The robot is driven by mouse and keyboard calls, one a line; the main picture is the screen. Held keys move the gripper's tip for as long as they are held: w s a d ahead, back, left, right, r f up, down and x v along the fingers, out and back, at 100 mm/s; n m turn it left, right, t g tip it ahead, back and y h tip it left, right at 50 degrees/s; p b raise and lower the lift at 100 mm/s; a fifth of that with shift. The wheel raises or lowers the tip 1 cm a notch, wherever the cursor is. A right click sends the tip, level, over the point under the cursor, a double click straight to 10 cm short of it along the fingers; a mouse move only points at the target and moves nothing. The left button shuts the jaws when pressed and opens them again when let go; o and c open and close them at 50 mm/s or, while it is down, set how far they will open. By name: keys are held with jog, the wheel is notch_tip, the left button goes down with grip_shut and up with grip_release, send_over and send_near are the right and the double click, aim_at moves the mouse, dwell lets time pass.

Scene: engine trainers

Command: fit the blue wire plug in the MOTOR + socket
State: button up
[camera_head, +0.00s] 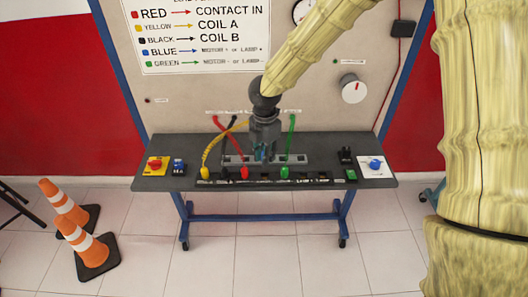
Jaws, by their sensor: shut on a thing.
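My gripper (265,156) points down over the middle of the bench. It is shut on the blue wire plug (258,154), of which only a small blue part shows between the fingers. The plug is above the bench top, behind the row of sockets. The dark socket strip (315,182) runs along the bench's front edge. Its small labels are too small to read, so I cannot tell which socket is MOTOR +. Yellow (205,173), red (244,173) and green (285,172) plugs stand upright at the strip.
The grey bench (380,150) has a yellow box with a red knob (155,165) at left and a white box with a blue knob (375,164) at right. A wiring chart (205,35) is on the panel behind. Two traffic cones (85,245) stand on the floor at left.

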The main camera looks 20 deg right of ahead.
jog(key=shift+f, duration=0.2)
jog(key=shift+f+b, duration=1.85)
jog(key=shift+f, duration=0.75)
jog(key=shift+f+b, duration=0.35)
jog(key=shift+f, duration=0.5)
jog(key=o, duration=0.6)
jog(key=shift+r, duration=0.1)
jog(key=shift+r+p, duration=1.95)
jog(key=shift+r, duration=0.7)
jog(key=shift+r, duration=0.1)
